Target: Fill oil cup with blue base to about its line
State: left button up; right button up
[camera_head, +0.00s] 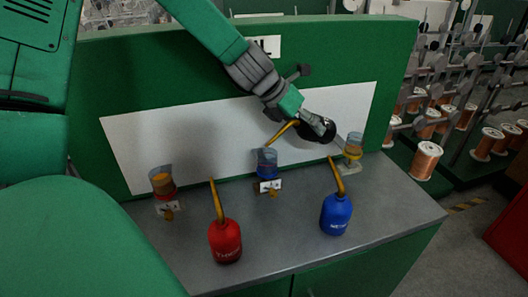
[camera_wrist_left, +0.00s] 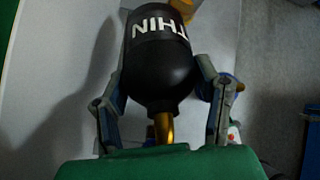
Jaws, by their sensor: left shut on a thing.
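The oil cup with blue base (camera_head: 266,170) stands mid-bench against the back panel, with a clear upper part; I cannot make out its oil level. My left gripper (camera_head: 316,122) is shut on a black oil can (camera_head: 319,129), which it holds tilted above the bench, right of the cup. The can's gold spout (camera_head: 284,131) slopes down left, and its tip appears at the cup's rim. In the left wrist view the black can (camera_wrist_left: 160,62) reads "THIN" and sits between both fingers. My right gripper is not in view.
A red can (camera_head: 226,242) and a blue can (camera_head: 336,214) stand on the bench (camera_head: 285,235) in front. A red-based cup (camera_head: 163,183) is at left, and another cup with yellow contents (camera_head: 353,147) at right. Copper spools (camera_head: 425,160) stand beyond the bench.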

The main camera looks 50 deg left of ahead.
pick_arm(q)
jog(key=shift+d+r, duration=0.15)
jog(key=shift+r, duration=0.15)
jog(key=shift+a, duration=0.25)
jog(key=shift+d, duration=0.2)
jog(key=shift+s+t+b, duration=0.1)
jog(key=shift+t+b, duration=0.3)
jog(key=shift+b, duration=0.15)
jog(key=shift+r, duration=0.15)
jog(key=shift+r+b, duration=0.2)
jog(key=shift+b, duration=0.15)
jog(key=shift+s+r+t+h, duration=0.1)
jog(key=shift+t+h, duration=0.2)
dwell(0.6)
jog(key=shift+s+r+b, duration=0.1)
jog(key=shift+r+b, duration=0.1)
jog(key=shift+b, duration=0.35)
